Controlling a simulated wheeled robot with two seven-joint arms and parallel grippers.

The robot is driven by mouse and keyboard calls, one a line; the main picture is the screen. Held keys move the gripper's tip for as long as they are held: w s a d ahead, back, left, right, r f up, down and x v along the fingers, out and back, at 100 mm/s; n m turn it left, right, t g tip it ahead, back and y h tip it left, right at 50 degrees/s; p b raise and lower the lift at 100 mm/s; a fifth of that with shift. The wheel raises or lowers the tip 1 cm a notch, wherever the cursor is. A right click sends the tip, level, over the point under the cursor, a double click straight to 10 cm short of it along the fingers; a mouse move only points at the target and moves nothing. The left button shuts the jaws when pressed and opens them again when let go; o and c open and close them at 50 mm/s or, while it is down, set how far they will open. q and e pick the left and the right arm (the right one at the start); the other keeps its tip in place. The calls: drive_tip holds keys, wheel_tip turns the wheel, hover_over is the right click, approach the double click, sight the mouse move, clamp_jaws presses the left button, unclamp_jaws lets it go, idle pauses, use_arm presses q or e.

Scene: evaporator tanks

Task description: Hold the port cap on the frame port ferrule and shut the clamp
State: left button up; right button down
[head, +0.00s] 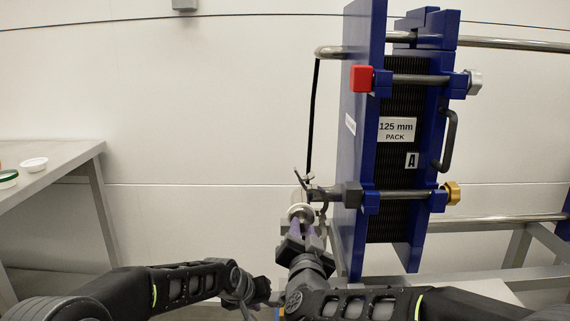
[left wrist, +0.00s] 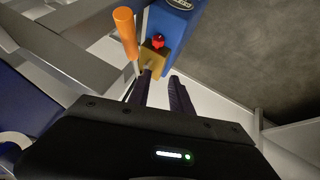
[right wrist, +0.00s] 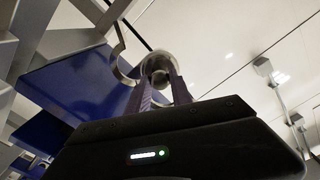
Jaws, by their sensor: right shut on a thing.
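My right gripper (head: 305,226) points up and is shut on a round metal port cap (head: 300,212). The cap also shows between the fingertips in the right wrist view (right wrist: 158,68). The cap is beside the frame port at the left face of the blue frame; I cannot tell whether it touches the ferrule, which is hidden. A dark clamp (head: 317,191) with thin prongs is at the port just above the cap; its exact state is unclear. My left gripper (left wrist: 160,80) is low, left of the right gripper, with its fingers apart and nothing seen between them.
The blue plate frame (head: 359,140) with its pack stands to the right. A grey bench (head: 60,165) with small lids is at the far left.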

use_arm(q)
drive_tip(key=w+d+r+t, duration=0.2)
drive_tip(key=w+r, duration=0.1)
drive_tip(key=r, duration=1.6)
drive_tip(key=n+t, duration=0.2)
approach(295, 171)
drive_tip(key=w+f, duration=0.2)
drive_tip(key=shift+w+d+h, duration=0.2)
drive_tip(key=shift+w+h, duration=0.05)
drive_tip(key=shift+h, duration=0.15)
drive_tip(key=shift+x, duration=4)
drive_tip(key=shift+c, duration=0.3)
clamp_jaws()
